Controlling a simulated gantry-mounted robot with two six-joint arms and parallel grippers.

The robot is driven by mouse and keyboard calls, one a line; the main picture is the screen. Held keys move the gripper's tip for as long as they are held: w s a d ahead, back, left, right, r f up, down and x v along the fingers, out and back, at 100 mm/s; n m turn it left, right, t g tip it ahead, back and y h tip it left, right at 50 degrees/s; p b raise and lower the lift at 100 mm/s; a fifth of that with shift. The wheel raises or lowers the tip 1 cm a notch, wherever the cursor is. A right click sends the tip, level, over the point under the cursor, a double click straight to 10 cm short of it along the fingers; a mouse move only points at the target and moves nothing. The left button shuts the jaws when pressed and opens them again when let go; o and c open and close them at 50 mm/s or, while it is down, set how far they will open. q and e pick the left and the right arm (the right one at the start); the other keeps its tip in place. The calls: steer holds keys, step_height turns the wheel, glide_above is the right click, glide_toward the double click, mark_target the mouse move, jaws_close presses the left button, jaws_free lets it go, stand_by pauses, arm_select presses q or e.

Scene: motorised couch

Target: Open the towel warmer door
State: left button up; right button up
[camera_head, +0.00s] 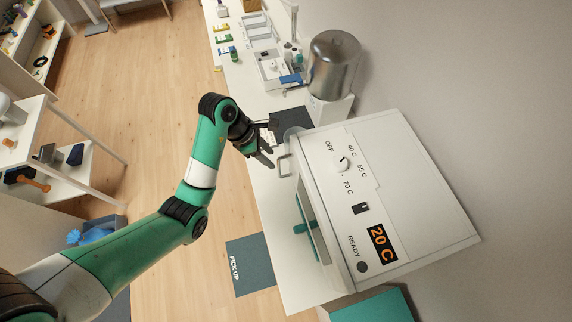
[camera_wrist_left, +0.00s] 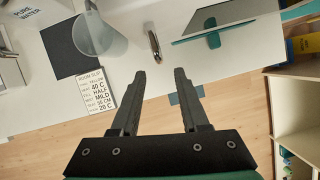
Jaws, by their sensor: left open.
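The towel warmer (camera_head: 410,200) is a white box with a dial, a switch and an orange display reading 20 C. Its door (camera_head: 322,258) is on the left side and has a window with teal showing behind it; it looks shut. A metal handle (camera_head: 284,165) is at the upper end of the door. In the left wrist view the handle (camera_wrist_left: 154,45) lies just beyond my fingertips. My left gripper (camera_head: 268,143) is beside the handle. Its fingers are apart in the left wrist view (camera_wrist_left: 164,72), with nothing between them.
A metal tank (camera_head: 333,65) stands above the warmer in the picture. A clear cup (camera_wrist_left: 95,33) and a room slip card (camera_wrist_left: 92,91) are near the gripper. A dark pick-up mat (camera_head: 250,264) is at the counter's left edge. A teal box (camera_head: 375,306) is below the warmer.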

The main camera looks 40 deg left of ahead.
arm_select(q)
steer(key=b, duration=0.2)
glide_above(283, 176)
step_height(283, 176, down, 10)
steer(key=shift+r, duration=0.2)
jaws_close()
stand_by(1.0)
